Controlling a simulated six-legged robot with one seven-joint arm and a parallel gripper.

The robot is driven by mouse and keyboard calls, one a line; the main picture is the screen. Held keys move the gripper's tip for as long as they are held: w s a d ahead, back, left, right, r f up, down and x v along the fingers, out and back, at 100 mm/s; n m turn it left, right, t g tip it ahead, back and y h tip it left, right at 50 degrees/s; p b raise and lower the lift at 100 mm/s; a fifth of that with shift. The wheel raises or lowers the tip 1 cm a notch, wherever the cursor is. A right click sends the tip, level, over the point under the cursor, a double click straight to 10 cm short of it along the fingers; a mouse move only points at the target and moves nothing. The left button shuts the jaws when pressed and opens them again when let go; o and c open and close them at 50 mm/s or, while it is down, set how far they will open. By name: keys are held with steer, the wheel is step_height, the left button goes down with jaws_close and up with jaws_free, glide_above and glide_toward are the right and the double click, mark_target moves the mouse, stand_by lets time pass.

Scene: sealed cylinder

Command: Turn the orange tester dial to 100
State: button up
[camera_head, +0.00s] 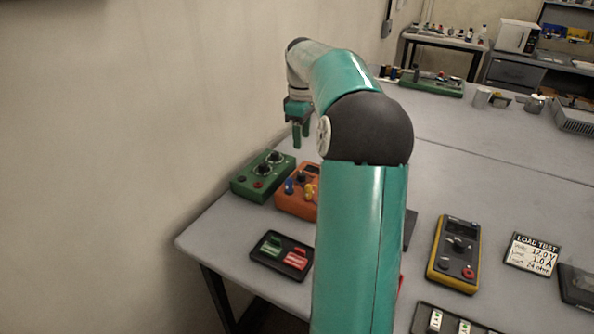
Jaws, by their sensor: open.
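The orange tester (293,203) sits on the grey table near its left edge, with blue and yellow knobs or plugs on its top. Its right part is hidden behind my teal arm. I cannot read the setting of its dial from here. My gripper (301,134) points down in the air above and behind the orange tester, apart from it. Its fingers look small, and nothing shows between them.
A green box (262,176) with black knobs stands just left of the tester. In front lies a black tray (281,256) with green and red pieces. A yellow multimeter (456,255) and a "LOAD TEST" card (532,254) lie to the right. A wall bounds the left side.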

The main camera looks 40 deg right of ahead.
mark_target(302, 174)
step_height(302, 174, down, 12)
steer(key=shift+f, duration=0.2)
steer(key=shift+s, duration=0.1)
steer(key=c, duration=1)
